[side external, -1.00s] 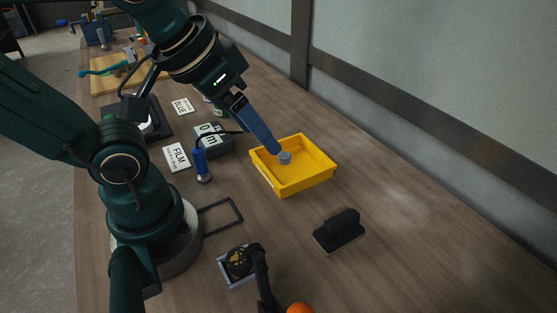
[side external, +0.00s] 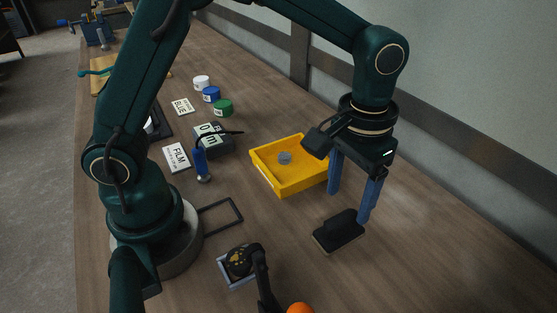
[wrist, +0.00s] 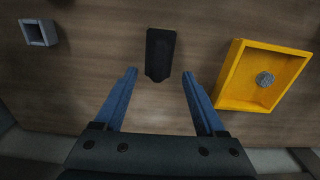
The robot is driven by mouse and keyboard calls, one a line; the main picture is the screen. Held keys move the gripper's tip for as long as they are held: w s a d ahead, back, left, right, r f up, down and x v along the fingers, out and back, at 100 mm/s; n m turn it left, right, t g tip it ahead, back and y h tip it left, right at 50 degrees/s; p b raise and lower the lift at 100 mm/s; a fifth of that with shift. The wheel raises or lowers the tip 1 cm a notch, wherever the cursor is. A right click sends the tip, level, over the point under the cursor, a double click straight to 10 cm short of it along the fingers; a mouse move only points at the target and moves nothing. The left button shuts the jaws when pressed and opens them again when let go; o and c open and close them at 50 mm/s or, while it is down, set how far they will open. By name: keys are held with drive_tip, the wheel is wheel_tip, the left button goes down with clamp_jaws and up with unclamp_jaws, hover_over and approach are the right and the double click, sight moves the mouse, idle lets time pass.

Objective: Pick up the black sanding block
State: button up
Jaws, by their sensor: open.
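The black sanding block (side external: 339,232) lies on the wooden bench in front of the yellow tray, with its raised grip on top. In the wrist view the block (wrist: 160,54) shows just beyond the fingertips, centred between the two blue fingers. My gripper (side external: 350,208) points down above the block, fingers apart and empty. In the wrist view my gripper (wrist: 159,72) is also open, with nothing between its fingers. The far side of the block is partly hidden in the side view.
A yellow tray (side external: 288,188) holding a small grey round piece (side external: 284,158) stands close behind the gripper. A small grey square holder (side external: 238,284) with a dark round item is at the lower left. Bare bench lies right of the block.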

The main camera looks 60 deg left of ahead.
sight(343, 217)
drive_tip(key=shift+s+d+f, duration=0.1)
drive_tip(key=shift+s+f, duration=0.05)
drive_tip(key=shift+f, duration=2.6)
clamp_jaws()
